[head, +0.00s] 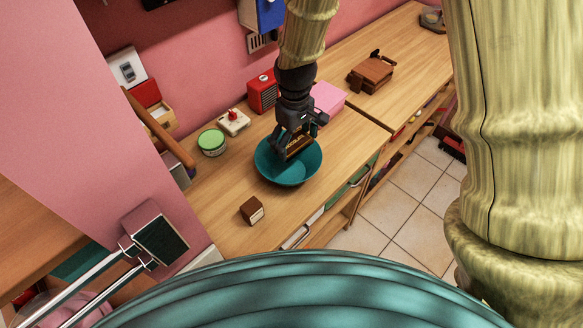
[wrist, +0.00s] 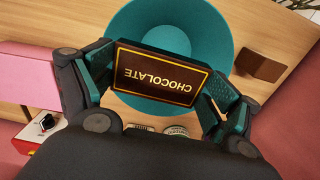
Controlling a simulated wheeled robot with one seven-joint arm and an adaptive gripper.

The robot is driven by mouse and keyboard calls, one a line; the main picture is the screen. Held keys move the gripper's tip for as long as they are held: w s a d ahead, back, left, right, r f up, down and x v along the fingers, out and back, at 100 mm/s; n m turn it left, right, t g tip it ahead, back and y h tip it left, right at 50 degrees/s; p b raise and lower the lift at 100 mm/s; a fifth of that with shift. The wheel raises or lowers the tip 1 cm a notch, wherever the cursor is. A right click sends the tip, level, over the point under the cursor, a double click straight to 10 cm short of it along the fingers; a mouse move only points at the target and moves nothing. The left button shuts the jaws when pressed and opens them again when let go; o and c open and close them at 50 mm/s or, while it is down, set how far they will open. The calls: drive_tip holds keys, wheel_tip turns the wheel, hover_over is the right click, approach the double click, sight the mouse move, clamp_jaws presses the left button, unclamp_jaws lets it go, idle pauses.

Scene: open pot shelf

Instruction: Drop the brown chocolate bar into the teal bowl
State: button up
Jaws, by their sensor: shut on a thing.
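The brown chocolate bar (wrist: 158,77) has a yellow border and the word CHOCOLATE, upside down in the wrist view. My gripper (wrist: 155,80) is shut on it, with a finger at each end of the bar. In the head view my gripper (head: 290,148) points down over the teal bowl (head: 272,174). The bar (head: 300,143) shows partly there, between the fingers. It appears over the bowl's far part; its exact height above the bowl I cannot tell. In the wrist view the bowl (wrist: 215,30) lies beyond the bar, which hides part of it.
A small brown block (head: 251,210) stands on the wooden counter in front of the bowl. A green-lidded tin (head: 211,141), a cream box with a red knob (head: 233,122), a red radio (head: 263,91) and a pink box (head: 328,97) stand behind.

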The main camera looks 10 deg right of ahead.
drive_tip(key=w+f, duration=0.1)
drive_tip(key=w+f+b, duration=0.1)
drive_tip(key=f, duration=0.1)
drive_tip(key=shift+f, duration=0.15)
drive_tip(key=shift+s+r, duration=0.35)
drive_tip(key=shift+s, duration=0.4)
drive_tip(key=o, duration=0.7)
drive_tip(key=shift+w+f, duration=0.15)
drive_tip(key=shift+w, duration=0.05)
drive_tip(key=shift+c, duration=0.2)
drive_tip(key=shift+o, duration=0.8)
drive_tip(key=shift+w+f, duration=0.2)
drive_tip(key=shift+w, duration=0.1)
drive_tip(key=shift+s+r, duration=0.2)
drive_tip(key=shift+s, duration=0.1)
drive_tip(key=shift+w+r, duration=0.2)
drive_tip(key=shift+r, duration=0.05)
wheel_tip(320, 180, up, 12)
drive_tip(key=shift+s+f, duration=0.2)
drive_tip(key=shift+f, duration=0.05)
